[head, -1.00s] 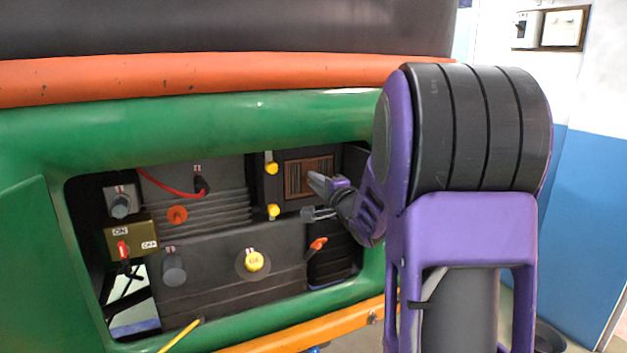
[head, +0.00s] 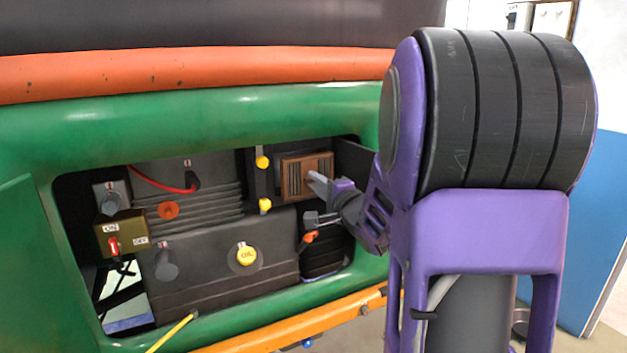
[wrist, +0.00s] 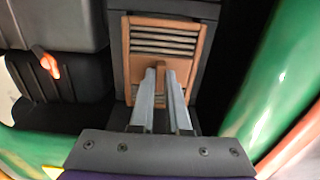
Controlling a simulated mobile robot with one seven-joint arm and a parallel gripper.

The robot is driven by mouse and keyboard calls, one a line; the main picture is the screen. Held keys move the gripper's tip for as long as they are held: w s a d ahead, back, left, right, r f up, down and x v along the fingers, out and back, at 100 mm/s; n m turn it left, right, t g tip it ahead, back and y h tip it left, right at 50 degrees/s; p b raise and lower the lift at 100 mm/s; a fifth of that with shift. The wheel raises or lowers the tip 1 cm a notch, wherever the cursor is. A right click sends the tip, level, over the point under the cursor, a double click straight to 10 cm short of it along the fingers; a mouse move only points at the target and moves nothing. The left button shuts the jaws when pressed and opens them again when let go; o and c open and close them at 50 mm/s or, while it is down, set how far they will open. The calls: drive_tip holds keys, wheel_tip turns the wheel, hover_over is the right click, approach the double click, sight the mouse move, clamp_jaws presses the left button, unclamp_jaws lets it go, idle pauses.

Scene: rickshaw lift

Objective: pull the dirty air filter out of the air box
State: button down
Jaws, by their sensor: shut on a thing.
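The dirty air filter (head: 295,180) is a brown-framed block with dark slats, at the right of the engine bay. It stands out from the front of the dark air box (head: 262,184); whether its back end is still inside is hidden. In the wrist view the filter (wrist: 188,40) faces me, with the grey air box rim (wrist: 119,65) around it. My gripper (head: 319,182) is at the filter's front. In the wrist view its two fingers (wrist: 161,80) are shut on the filter's brown tab, one on each side.
Two yellow clips (head: 262,162) sit left of the filter. An orange-red handle (head: 309,237) is below it, and a yellow oil cap (head: 246,255) is lower left. The green body edge (wrist: 285,85) runs close on the right in the wrist view.

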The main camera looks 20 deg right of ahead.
drive_tip(key=shift+s, duration=0.2)
drive_tip(key=shift+s+d+p, duration=0.1)
drive_tip(key=shift+s+p, duration=0.45)
drive_tip(key=shift+s, duration=1.9)
